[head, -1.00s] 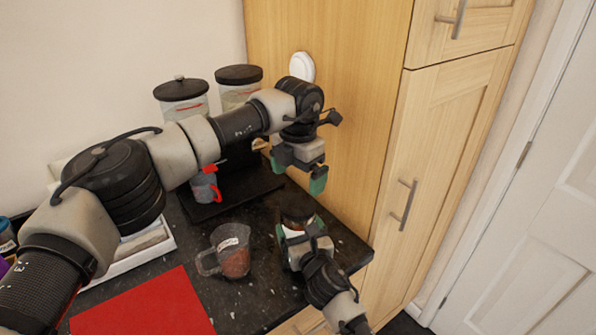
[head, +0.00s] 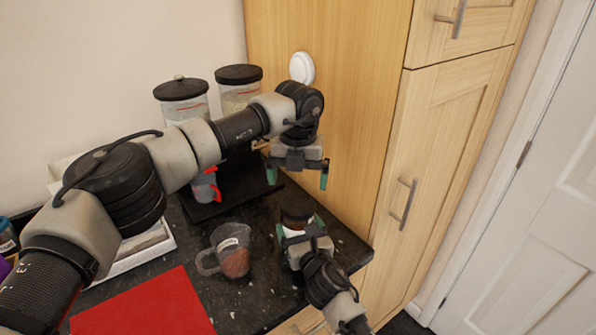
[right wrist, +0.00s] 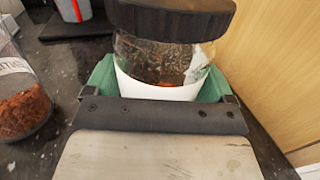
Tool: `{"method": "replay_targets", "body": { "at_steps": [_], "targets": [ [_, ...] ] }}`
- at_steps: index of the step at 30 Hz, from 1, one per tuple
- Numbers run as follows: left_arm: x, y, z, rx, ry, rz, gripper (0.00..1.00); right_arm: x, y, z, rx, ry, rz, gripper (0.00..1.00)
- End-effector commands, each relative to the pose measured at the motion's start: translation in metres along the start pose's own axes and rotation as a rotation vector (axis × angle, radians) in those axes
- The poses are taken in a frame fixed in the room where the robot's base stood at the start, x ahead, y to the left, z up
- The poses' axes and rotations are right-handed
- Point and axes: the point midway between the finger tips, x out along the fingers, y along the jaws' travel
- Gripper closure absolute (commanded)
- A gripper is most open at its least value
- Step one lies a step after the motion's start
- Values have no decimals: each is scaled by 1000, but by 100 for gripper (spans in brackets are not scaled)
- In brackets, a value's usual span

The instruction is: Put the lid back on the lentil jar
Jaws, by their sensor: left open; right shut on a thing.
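The lentil jar (right wrist: 160,68) is clear glass with a white lower band and dark contents. My right gripper (right wrist: 158,92) is shut around its lower part, and the jar stands upright near the counter's right corner. A dark round lid (right wrist: 172,18) sits across the jar's mouth in the right wrist view; whether it is fully seated I cannot tell. The lid also shows in the head view (head: 297,213). My left gripper (head: 298,178) is open and empty, pointing down above the lid and apart from it.
A clear measuring jug (head: 232,250) with reddish contents stands left of the jar. A grey cup with a red handle (head: 205,186) is behind, near two dark-lidded canisters (head: 182,100). A red mat (head: 145,305) lies in front. The tall wooden cupboard (head: 330,100) borders the right.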

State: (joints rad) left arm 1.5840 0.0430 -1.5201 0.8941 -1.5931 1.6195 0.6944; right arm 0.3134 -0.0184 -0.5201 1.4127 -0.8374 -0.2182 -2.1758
Motion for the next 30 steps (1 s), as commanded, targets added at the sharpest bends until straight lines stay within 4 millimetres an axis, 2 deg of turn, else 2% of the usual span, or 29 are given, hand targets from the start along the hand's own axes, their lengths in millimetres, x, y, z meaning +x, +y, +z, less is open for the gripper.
{"method": "replay_targets", "body": {
  "at_steps": [6,12,24,25,30],
  "targets": [
    [36,0,-1,0,3,-1,0,0,0,-1,0,2,0,82],
    [60,0,0,0,1,0,0,0,0,-1,0,2,0,82],
    [67,0,0,1,0,0,0,0,0,-1,0,1,0,82],
    [67,0,0,1,0,0,2,0,0,-1,0,1,0,82],
    [67,0,0,1,0,0,28,0,0,-1,0,1,0,82]
  ]
}}
